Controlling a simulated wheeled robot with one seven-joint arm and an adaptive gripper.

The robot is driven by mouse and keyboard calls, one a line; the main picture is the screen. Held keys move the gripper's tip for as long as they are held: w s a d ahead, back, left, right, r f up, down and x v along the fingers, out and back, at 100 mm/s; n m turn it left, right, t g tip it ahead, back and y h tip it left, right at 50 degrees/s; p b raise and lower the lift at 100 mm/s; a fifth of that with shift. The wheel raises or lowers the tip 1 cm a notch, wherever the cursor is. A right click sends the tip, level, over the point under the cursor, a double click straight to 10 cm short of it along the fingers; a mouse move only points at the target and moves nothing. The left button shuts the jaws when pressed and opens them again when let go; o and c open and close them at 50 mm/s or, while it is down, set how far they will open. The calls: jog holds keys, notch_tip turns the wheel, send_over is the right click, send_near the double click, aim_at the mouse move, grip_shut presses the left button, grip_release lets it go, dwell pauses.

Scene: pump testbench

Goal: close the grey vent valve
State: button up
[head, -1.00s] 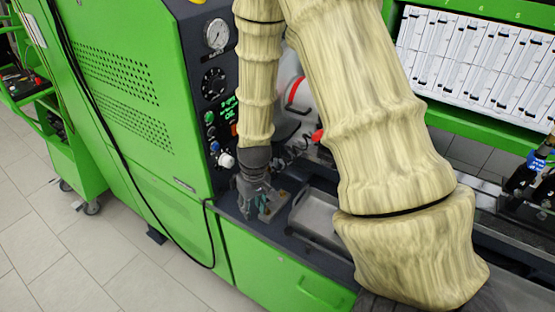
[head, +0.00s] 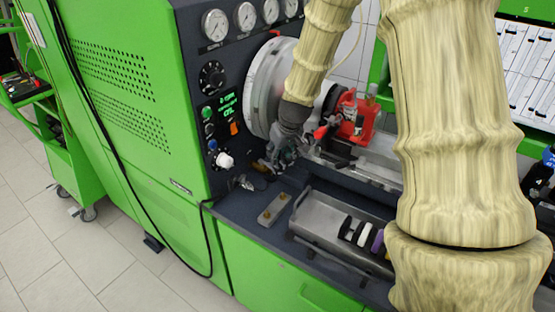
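A small grey metal fitting (head: 243,183) sits low beside the control panel, at the back left of the dark bench top. It looks like the vent valve, but it is too small to tell its handle position. My gripper (head: 277,165) hangs from the tan-covered arm, to the right of this fitting and a little higher in the picture, in front of the big grey disc. The two look apart. The fingers are small and dark against the machine, so I cannot tell whether they are open or shut or hold anything.
A metal plate with brass-coloured studs (head: 273,210) lies on the bench. A steel tray (head: 318,218) holds several dark, white and purple round pieces. A red clamp (head: 357,115) stands behind. The control panel (head: 215,95) with gauges and knobs rises at left.

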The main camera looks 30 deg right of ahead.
jog(key=shift+p+x, duration=0.35)
jog(key=shift+x, duration=1.8)
grip_shut()
